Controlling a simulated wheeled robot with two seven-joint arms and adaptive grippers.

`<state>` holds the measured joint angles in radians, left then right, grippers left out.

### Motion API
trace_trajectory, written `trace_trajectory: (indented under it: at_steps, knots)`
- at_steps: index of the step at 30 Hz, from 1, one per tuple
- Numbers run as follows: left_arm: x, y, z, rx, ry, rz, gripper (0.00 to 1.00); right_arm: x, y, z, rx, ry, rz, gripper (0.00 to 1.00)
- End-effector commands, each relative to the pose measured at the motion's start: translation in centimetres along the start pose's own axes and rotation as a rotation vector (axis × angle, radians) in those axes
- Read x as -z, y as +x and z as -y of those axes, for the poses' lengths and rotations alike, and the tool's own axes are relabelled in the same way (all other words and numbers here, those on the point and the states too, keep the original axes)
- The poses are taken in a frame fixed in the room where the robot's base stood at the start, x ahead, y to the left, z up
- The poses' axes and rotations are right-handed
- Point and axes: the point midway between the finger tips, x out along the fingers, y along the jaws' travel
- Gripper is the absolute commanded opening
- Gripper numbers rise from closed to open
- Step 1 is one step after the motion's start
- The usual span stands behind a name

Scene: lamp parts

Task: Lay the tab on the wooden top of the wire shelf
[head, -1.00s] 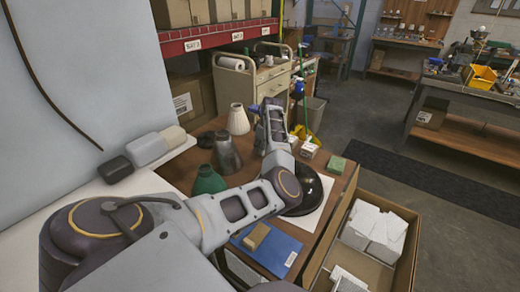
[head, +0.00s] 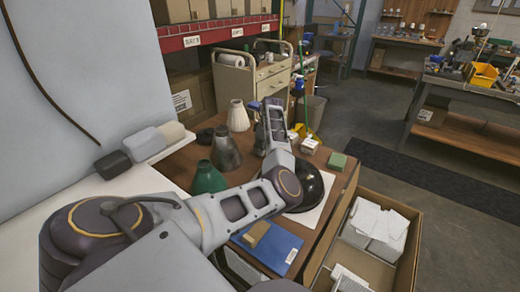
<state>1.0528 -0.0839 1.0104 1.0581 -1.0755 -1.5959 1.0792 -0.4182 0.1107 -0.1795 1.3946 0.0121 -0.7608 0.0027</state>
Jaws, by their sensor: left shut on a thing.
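My left arm reaches from the left over the brown wooden top (head: 312,228). Its gripper (head: 260,146) is small, dark and partly covered by my forearm. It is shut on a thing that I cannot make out. I cannot clearly tell a tab among the parts in view. The wooden top carries several lamp parts, and wire bars below it are mostly hidden by my arm. My right gripper is not in view.
On the top are a cream shade (head: 238,116), grey cone (head: 225,154), green cone (head: 208,178), black dome (head: 310,192), green block (head: 337,161) and blue folder (head: 275,247) bearing a tan block (head: 257,233). A cardboard box (head: 403,275) stands at right.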

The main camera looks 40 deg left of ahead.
Motion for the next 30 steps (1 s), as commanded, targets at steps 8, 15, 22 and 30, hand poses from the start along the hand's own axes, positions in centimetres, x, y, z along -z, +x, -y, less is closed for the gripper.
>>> trace_trajectory:
  at_steps: [8,15,22,30]
  knots:
    - [0.0,0.0,0.0,0.0,0.0,0.0,0.2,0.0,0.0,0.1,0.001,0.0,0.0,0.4]
    - [0.0,0.0,0.0,0.0,0.0,0.0,0.38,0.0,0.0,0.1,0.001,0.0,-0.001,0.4]
    - [0.0,-0.1,0.0,0.0,0.0,0.0,0.38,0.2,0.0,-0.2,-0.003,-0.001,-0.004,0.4]
    - [0.0,-1.3,-0.1,-0.001,0.0,-0.001,0.38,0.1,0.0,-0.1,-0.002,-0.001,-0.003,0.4]
